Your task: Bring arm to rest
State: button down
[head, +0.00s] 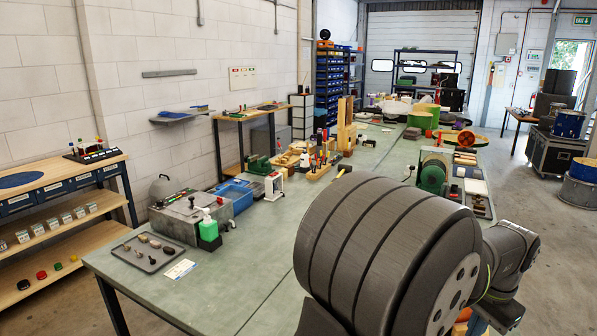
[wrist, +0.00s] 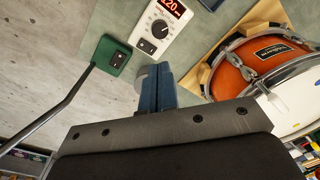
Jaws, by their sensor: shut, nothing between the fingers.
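My gripper (wrist: 155,88) shows in the wrist view as two blue fingers side by side, shut and holding nothing. It is above the bench, left of an orange snare drum (wrist: 258,62) and below a white control box (wrist: 163,27) with a red display and a dial. A gap to the drum shows in the picture; the height above the bench is hard to tell. In the head view my large grey arm links fill the lower right, and the gripper is hidden.
The long green bench (head: 245,285) has a clear front part. In the wrist view a green switch box (wrist: 113,57) with a rod lies left of my fingers.

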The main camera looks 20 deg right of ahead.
jog(key=shift+w+f, duration=0.15)
jog(key=shift+f, duration=2.1)
jog(key=shift+d, duration=0.1)
dwell(0.8)
